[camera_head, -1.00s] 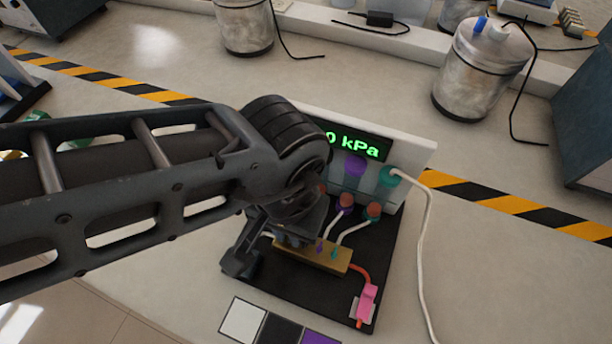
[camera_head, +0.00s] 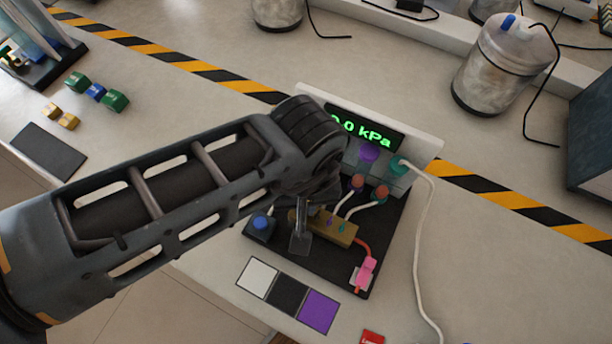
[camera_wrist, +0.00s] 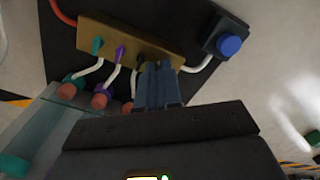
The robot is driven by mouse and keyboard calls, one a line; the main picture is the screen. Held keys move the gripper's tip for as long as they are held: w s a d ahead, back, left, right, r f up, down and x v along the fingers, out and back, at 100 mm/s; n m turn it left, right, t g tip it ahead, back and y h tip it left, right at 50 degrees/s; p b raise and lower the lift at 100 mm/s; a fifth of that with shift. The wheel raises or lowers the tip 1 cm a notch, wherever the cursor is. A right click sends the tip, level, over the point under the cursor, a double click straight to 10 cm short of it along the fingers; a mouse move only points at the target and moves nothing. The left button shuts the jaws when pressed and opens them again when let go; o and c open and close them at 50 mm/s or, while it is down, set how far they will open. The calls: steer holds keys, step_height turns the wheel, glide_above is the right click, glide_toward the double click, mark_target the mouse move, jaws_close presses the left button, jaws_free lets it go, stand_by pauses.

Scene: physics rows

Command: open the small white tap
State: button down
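The brass manifold block (camera_head: 338,229) lies on a black base plate, and it also shows in the wrist view (camera_wrist: 125,35). A teal tap (camera_wrist: 97,45) and a purple tap (camera_wrist: 119,52) stand on it. No white tap can be made out; the block's end beyond the purple tap is partly hidden by my fingers. My gripper (camera_wrist: 158,68) has its fingers together at that end of the block. It also shows in the head view (camera_head: 300,243), over the block's left end. I cannot see anything between the fingers.
A display panel (camera_head: 365,128) reading 0.0 kPa stands behind the block. A box with a blue button (camera_head: 261,224) sits left of it, a pink clip (camera_head: 364,272) right. White, black and purple squares (camera_head: 318,311) lie in front. A white hose (camera_head: 417,255) runs along the right.

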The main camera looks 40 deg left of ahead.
steer(key=shift+d+r+n+p, duration=0.1)
steer(key=shift+r+n+p, duration=0.15)
steer(key=shift+n+p, duration=0.75)
steer(key=shift+f+n, duration=0.3)
steer(key=shift+n, duration=0.3)
steer(key=n, duration=0.3)
steer(key=shift+n, duration=0.4)
steer(key=n, duration=0.4)
steer(key=c, duration=1.6)
jaws_free()
